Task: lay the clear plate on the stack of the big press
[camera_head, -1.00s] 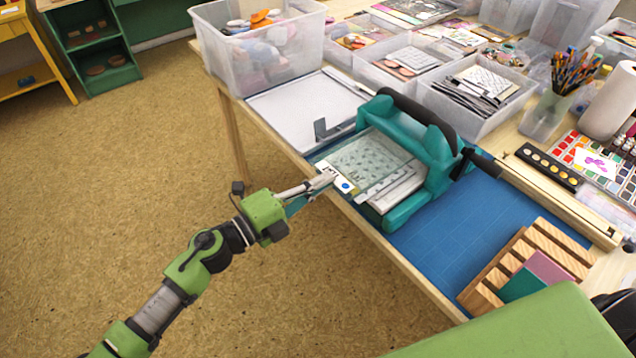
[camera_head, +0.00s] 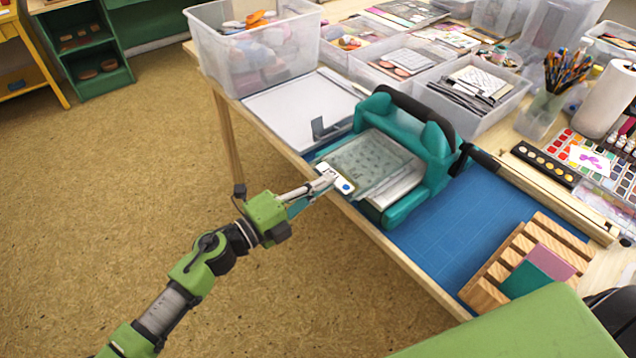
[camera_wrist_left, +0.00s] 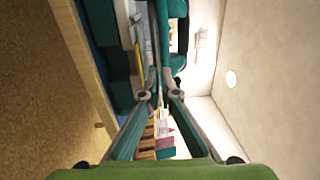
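The clear plate (camera_head: 372,158), with a faint grey-green pattern, lies over the bed of the teal big press (camera_head: 432,148). Its near-left edge has a white tab (camera_head: 340,181) with a blue dot. My left gripper (camera_head: 328,180) is shut on this tab. The pale stack (camera_head: 398,187) shows below the plate's right side; I cannot tell whether they touch. In the left wrist view, the left fingertips (camera_wrist_left: 158,97) close on the thin plate seen edge-on. My right gripper is not in view.
The press stands on a blue mat (camera_head: 440,232) near the table's front edge. A wooden rack (camera_head: 530,262) holds pink and green pads at right. A grey board (camera_head: 300,108) and a clear bin (camera_head: 255,60) are at left. Other bins fill the back.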

